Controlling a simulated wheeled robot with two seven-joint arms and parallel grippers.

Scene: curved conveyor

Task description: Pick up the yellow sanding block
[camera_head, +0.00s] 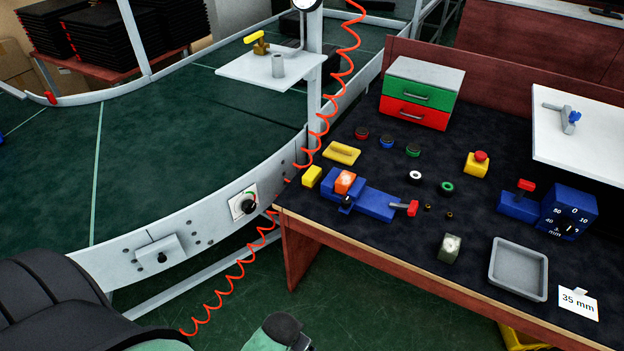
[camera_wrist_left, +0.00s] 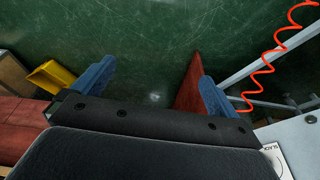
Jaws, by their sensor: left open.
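Two yellow pieces lie on the dark bench top in the head view. One is a flat yellow block with a raised strip (camera_head: 341,152), near the bench's back left edge. The other is a smaller plain yellow block (camera_head: 312,176) at the left edge, beside a blue fixture. I cannot tell for sure which is the sanding block. My left gripper (camera_wrist_left: 155,88) is open and empty in the left wrist view, its blue fingers apart above the green floor and away from both blocks. Its fingers do not show clearly in the head view. My right gripper is not in view.
The blue fixture (camera_head: 375,203) holds an orange piece (camera_head: 345,182). Coloured rings, a red-topped yellow button (camera_head: 477,163), a grey tray (camera_head: 491,279) and a drawer unit (camera_head: 425,79) share the bench. The curved conveyor (camera_head: 190,253) and a red coiled hose (camera_head: 322,123) border its left side.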

